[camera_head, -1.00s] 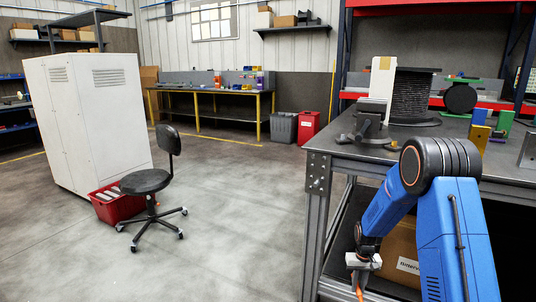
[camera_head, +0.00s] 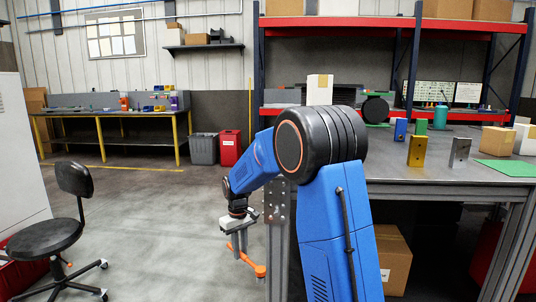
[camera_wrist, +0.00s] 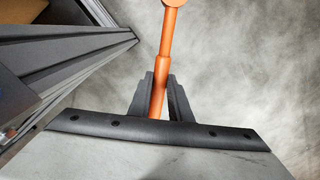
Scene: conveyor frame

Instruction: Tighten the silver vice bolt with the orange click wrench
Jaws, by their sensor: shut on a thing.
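My gripper (camera_wrist: 162,92) is shut on the orange click wrench (camera_wrist: 167,40), with one dark finger on each side of the handle. In the wrist view the wrench extends away to a round end at the top edge. In the head view my gripper (camera_head: 233,243) hangs beside the table's near-left corner, and the orange wrench (camera_head: 260,270) is below it, clear of the floor. The vice and its silver bolt cannot be made out now; my blue arm covers that part of the table.
The grey worktable (camera_head: 395,178) carries a blue block (camera_head: 400,130), a yellow block (camera_head: 417,152), a silver block (camera_head: 460,153) and cardboard boxes (camera_head: 497,140). Its metal leg (camera_head: 278,235) stands close to the wrench. A black chair (camera_head: 45,238) is at left, with open floor between.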

